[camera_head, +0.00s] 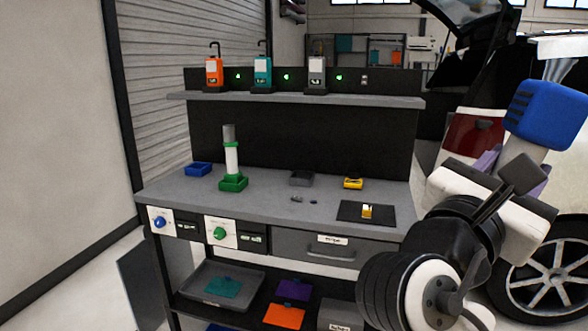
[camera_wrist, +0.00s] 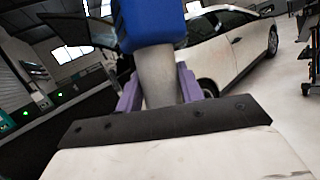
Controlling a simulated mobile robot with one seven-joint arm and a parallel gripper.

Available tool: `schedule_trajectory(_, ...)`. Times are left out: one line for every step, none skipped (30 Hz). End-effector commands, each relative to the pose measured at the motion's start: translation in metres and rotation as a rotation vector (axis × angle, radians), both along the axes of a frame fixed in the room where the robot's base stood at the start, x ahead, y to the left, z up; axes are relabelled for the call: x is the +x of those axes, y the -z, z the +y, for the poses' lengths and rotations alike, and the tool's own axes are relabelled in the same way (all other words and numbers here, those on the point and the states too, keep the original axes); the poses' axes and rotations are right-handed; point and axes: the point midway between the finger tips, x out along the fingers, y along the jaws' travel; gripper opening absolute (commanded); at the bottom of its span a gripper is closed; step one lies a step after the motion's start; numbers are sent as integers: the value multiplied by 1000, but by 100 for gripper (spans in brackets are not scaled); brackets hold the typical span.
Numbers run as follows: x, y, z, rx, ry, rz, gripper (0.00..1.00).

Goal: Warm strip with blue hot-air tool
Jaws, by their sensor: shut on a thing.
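My gripper (camera_head: 512,158) is raised at the right of the head view, in front of the car. Its purple fingers are shut on the grey barrel-like part (camera_wrist: 157,80) of the blue hot-air tool. The tool's large blue end (camera_head: 548,108) sticks up beyond the fingers. It also fills the top middle of the wrist view (camera_wrist: 150,24). A blue holder (camera_head: 198,169) sits empty on the left of the bench, and a blue knob (camera_head: 160,222) is on the bench front below it. I cannot make out the strip on the car.
A white car (camera_head: 561,61) stands right, its rear hatch raised. The grey bench (camera_head: 265,195) carries a green-based tool (camera_head: 232,158), a yellow tray (camera_head: 353,183) and a dark mat (camera_head: 350,211). Coloured sheets lie on the lower shelf.

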Motion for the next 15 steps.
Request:
schedule_trajectory(6,1,-4,4,-10,0,0)
schedule_trajectory(10,1,-7,5,-16,1,0)
schedule_trajectory(16,2,-10,6,-25,1,0)
schedule_trajectory(19,2,-11,5,-32,0,0)
schedule_trajectory(24,3,-14,5,-39,1,0)
schedule_trajectory(31,4,-18,6,-49,1,0)
schedule_trajectory(36,5,-21,5,-59,1,0)
schedule_trajectory(42,7,-24,6,-68,2,0)
schedule_trajectory(51,10,-29,7,-82,3,0)
schedule_trajectory(58,12,-32,7,-93,3,0)
schedule_trajectory(66,15,-36,8,-105,3,0)
schedule_trajectory(77,20,-42,10,-120,4,0)
schedule_trajectory(86,25,-46,10,-133,4,0)
schedule_trajectory(96,30,-50,11,-147,5,0)
schedule_trajectory(110,39,-56,12,-166,6,0)
